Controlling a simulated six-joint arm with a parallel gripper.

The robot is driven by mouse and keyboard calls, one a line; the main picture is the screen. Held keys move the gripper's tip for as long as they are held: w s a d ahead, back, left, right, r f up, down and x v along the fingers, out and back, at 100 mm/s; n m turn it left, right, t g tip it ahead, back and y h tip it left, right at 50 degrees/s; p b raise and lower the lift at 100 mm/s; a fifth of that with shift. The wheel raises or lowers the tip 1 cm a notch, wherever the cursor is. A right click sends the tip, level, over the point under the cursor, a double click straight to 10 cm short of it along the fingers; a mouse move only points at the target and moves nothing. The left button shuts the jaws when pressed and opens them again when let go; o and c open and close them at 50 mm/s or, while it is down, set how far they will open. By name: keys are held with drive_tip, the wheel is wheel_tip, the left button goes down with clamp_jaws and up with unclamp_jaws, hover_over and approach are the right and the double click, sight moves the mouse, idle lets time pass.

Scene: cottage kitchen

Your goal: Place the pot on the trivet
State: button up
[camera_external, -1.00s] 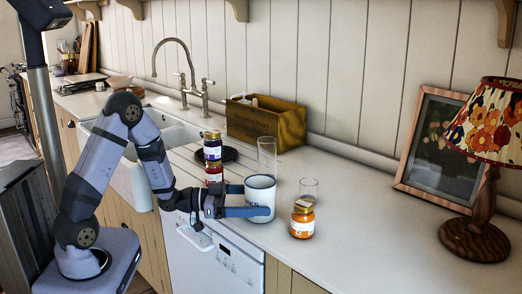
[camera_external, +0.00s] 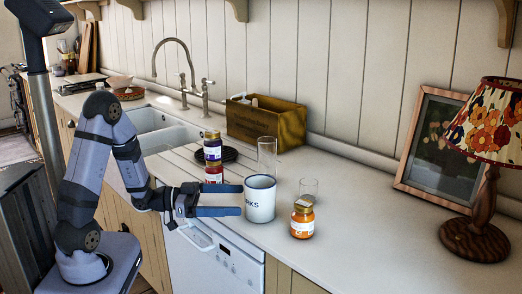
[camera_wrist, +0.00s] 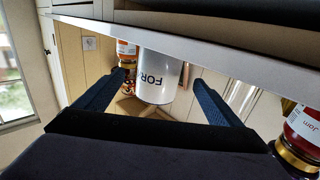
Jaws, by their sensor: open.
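The white pot (camera_external: 260,202) with a dark blue rim and lettering stands upright on the counter. It also shows in the wrist view (camera_wrist: 157,78), between and beyond my fingers. My gripper (camera_external: 241,200) is open and empty, its fingertips close to the pot's left side. In the wrist view the gripper (camera_wrist: 160,82) has its two fingers spread wide with a gap on both sides of the pot. A dark round item that looks like the trivet (camera_external: 231,154) lies flat on the counter behind the stacked jars, partly hidden by them.
Two stacked jam jars (camera_external: 213,150) stand left of the pot, before the dark round item. A tall glass (camera_external: 267,152) is behind the pot. A short glass (camera_external: 309,187) and an orange jar (camera_external: 302,222) stand right. A wooden crate (camera_external: 275,122) is at the wall.

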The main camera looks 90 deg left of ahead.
drive_tip(key=p, duration=0.3)
approach(275, 186)
drive_tip(key=shift+w+a+f+g+h, duration=0.15)
drive_tip(key=shift+w+a, duration=0.4)
drive_tip(key=shift+a, duration=0.05)
drive_tip(key=shift+w+a+f+g+h, duration=0.15)
drive_tip(key=shift+w+a, duration=0.4)
drive_tip(key=shift+w+a+f, duration=0.1)
drive_tip(key=shift+w, duration=1.2)
drive_tip(key=shift+w+p, duration=0.5)
drive_tip(key=shift+w+f+p, duration=0.15)
drive_tip(key=shift+w+p, duration=0.35)
drive_tip(key=shift+w, duration=1.55)
drive_tip(key=c, duration=2.1)
wheel_tip(275, 186, up, 10)
